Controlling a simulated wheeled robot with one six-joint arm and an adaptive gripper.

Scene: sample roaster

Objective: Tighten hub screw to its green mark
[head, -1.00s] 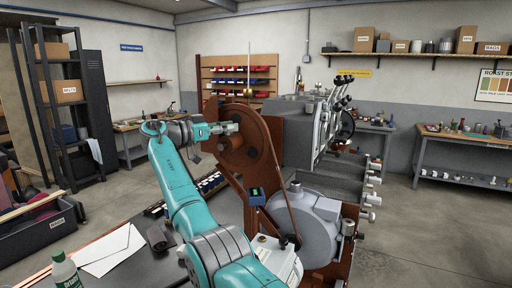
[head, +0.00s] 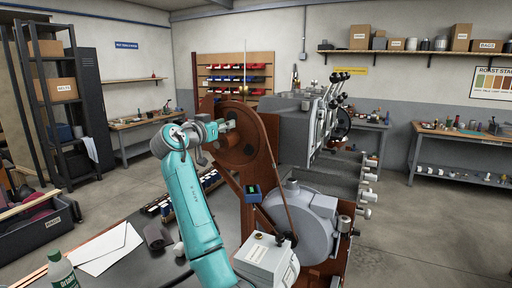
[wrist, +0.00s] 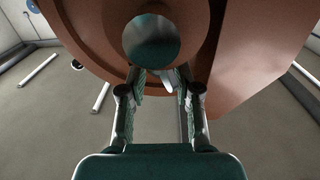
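The large brown wheel (head: 244,150) is upright on the roaster's near side, and its rim fills the top of the wrist view (wrist: 85,25). A round, shiny grey-green hub end (wrist: 152,42) shows in front of it; I cannot tell whether this is the hub screw itself. My gripper (head: 232,125) is at the wheel's left face in the head view. In the wrist view, my gripper's two fingers (wrist: 161,76) are apart, just below the hub end, with a small pale piece behind the gap. I cannot make out contact or a green mark.
A brown belt guard or frame (wrist: 260,60) slants close on the right of the wrist view. A grey motor housing (head: 303,208), a small dark display box (head: 253,193) and a white box (head: 266,262) stand below the wheel.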

